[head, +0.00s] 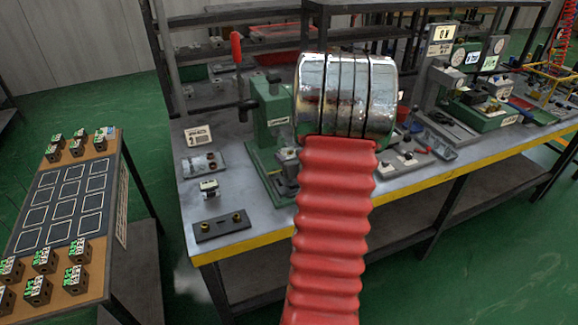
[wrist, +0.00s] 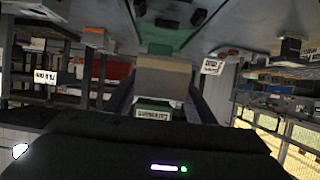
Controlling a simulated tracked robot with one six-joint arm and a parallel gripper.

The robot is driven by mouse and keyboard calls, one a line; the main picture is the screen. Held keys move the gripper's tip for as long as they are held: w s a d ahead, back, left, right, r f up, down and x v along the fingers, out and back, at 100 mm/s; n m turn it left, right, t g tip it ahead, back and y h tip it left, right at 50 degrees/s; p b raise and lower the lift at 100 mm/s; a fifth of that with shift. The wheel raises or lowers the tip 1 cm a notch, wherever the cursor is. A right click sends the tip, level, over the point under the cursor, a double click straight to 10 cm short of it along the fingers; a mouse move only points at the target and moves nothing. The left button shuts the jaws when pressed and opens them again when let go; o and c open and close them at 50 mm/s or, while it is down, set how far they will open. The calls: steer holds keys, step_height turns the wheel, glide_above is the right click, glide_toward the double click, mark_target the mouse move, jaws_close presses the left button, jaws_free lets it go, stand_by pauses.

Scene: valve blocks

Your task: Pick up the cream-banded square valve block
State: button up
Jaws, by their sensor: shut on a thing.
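In the wrist view, my gripper (wrist: 162,98) has its dark fingers on either side of a brownish-grey block (wrist: 164,81) and is shut on it. The block has a paler, cream-like strip along its upper edge in the picture. A green part with a white label shows just below it. Its full shape and markings are too dark to read. In the head view, my red-sleeved arm with chrome rings rises in front of the bench, and the gripper and held block are hidden. A small pale-and-dark block (head: 209,189) stands on the bench at left.
The grey workbench (head: 300,205) has a yellow front edge. A green press (head: 271,112) with a red-handled lever stands behind my arm. At left, a low table (head: 62,205) holds several green-and-white-topped blocks around a dark grid of empty squares. A dark plate (head: 222,227) lies near the bench's front corner.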

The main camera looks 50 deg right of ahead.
steer(key=shift+r, duration=1.6)
steer(key=shift+w, duration=0.1)
steer(key=shift+w+a, duration=0.25)
steer(key=w+a+r+n+t+y, duration=0.1)
steer(key=w+a+n+y, duration=0.1)
steer(key=w+a, duration=0.8)
steer(key=w+a+n+t+y, duration=0.15)
steer(key=w+a, duration=0.45)
steer(key=a, duration=0.8)
steer(key=w+a+n+y, duration=0.2)
steer(key=a+y, duration=0.1)
steer(key=a, duration=2.2)
steer(key=shift+f+n, duration=0.3)
steer(key=shift+n, duration=0.05)
steer(key=shift+w+g+y, duration=0.1)
steer(key=shift+g+y, duration=0.15)
